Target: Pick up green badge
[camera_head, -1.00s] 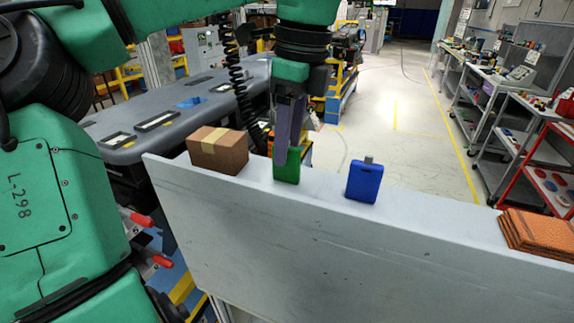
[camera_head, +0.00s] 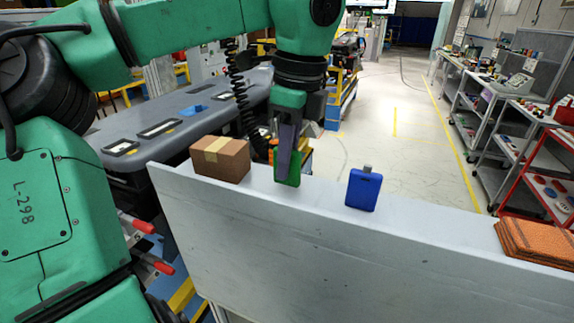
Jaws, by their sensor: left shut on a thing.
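The green badge (camera_head: 293,172) stands upright at the top of the pale grey panel (camera_head: 330,240), between a cardboard box and a blue badge. My left gripper (camera_head: 286,165) points down from above and is shut on the green badge. Its grey fingers cover part of the badge. I cannot tell whether the badge still touches the ledge. My right gripper is not in the view.
The cardboard box (camera_head: 220,160) sits on the ledge left of the green badge. The blue badge (camera_head: 363,189) stands to its right. A stack of orange-brown pieces (camera_head: 537,242) lies at the far right. The ledge between blue badge and stack is clear.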

